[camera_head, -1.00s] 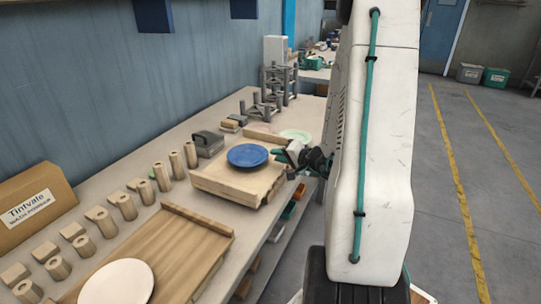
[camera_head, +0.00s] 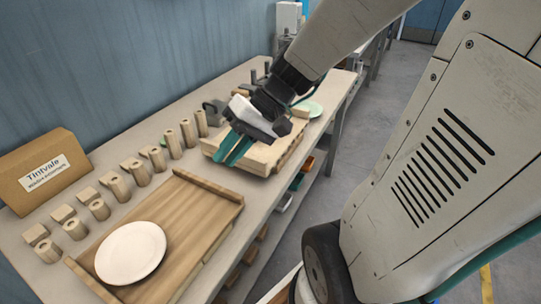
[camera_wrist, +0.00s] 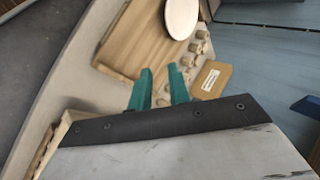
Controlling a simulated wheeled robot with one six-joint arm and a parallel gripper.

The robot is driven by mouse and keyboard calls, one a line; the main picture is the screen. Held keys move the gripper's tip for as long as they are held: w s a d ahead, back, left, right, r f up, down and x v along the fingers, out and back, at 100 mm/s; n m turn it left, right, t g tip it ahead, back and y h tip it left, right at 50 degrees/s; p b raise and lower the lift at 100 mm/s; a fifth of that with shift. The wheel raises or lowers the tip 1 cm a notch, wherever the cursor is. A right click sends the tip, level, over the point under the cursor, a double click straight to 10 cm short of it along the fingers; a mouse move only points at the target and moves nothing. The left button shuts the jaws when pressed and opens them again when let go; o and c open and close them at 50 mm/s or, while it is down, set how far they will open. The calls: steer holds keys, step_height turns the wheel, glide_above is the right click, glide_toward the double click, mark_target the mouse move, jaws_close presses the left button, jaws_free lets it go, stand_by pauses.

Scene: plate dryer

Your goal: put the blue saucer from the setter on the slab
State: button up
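The blue saucer does not show in either current view; the gripper and wrist cover much of the pale wooden setter (camera_head: 262,160), where it lay earlier. My gripper (camera_head: 226,160) is over the setter's left part, its teal fingers pointing down toward the front left. In the wrist view the two fingers (camera_wrist: 160,72) stand apart with nothing seen between them. Whether they touch the setter I cannot tell. A brown wooden board (camera_head: 190,212) with raised edges, perhaps the slab, lies in front left with a white saucer (camera_head: 130,252) on it. The board also shows in the wrist view (camera_wrist: 138,45).
Several wooden cylinders and blocks (camera_head: 140,172) line the wall side of the bench. A cardboard box (camera_head: 42,172) stands at far left. A pale green plate (camera_head: 312,107) lies beyond the setter. The board's right part is bare.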

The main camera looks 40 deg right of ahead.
steer(key=s+d+r+n+g+h, duration=0.1)
steer(key=s+r+h, duration=0.3)
steer(key=s+h, duration=0.4)
steer(key=shift+s+r+n, duration=0.15)
steer(key=shift+s+n, duration=0.55)
steer(key=shift+s, duration=0.55)
steer(key=shift+a, duration=0.1)
